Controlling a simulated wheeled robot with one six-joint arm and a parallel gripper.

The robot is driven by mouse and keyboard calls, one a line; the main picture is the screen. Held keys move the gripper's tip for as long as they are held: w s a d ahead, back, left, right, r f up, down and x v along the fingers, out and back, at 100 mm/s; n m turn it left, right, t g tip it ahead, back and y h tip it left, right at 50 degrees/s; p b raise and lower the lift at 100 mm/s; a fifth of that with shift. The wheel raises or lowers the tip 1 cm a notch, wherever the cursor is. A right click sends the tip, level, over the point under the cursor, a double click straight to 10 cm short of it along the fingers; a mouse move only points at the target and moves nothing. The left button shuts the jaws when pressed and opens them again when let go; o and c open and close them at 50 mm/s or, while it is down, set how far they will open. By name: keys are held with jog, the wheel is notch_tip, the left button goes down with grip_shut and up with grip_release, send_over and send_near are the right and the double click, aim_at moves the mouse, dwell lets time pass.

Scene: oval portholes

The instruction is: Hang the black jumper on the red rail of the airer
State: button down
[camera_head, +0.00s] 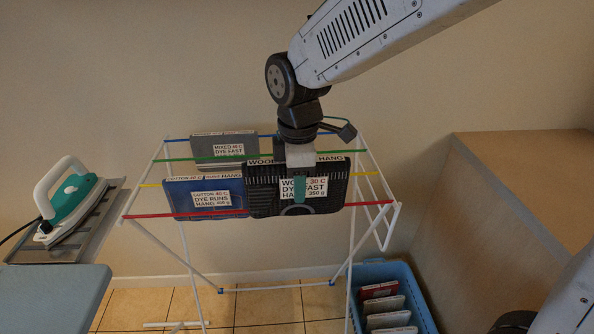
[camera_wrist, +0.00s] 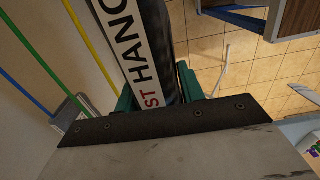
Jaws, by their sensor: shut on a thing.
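The black jumper (camera_head: 262,198) is a folded dark piece with white labels reading wool, 30 C, dye fast, hang, 350 g. My gripper (camera_head: 300,190) is shut on it, with teal fingers over its label side. In the wrist view the jumper (camera_wrist: 160,40) sits between the teal fingers (camera_wrist: 158,92). The white airer (camera_head: 377,222) has blue, green, yellow and red rails. The red rail (camera_head: 370,204) is the nearest one. The jumper covers its middle right part in the head view; I cannot tell whether they touch.
A blue cotton piece (camera_head: 190,200) hangs left of the jumper, and a grey mixed piece (camera_head: 210,143) hangs farther back. A blue crate (camera_head: 425,305) with several folded pieces stands below right. An iron (camera_head: 75,205) rests at left. A wooden block (camera_head: 500,200) is at right.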

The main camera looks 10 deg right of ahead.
notch_tip(320, 180, down, 10)
jog(key=shift+f, duration=0.15)
dwell(0.9)
jog(key=c, duration=0.8)
grip_release()
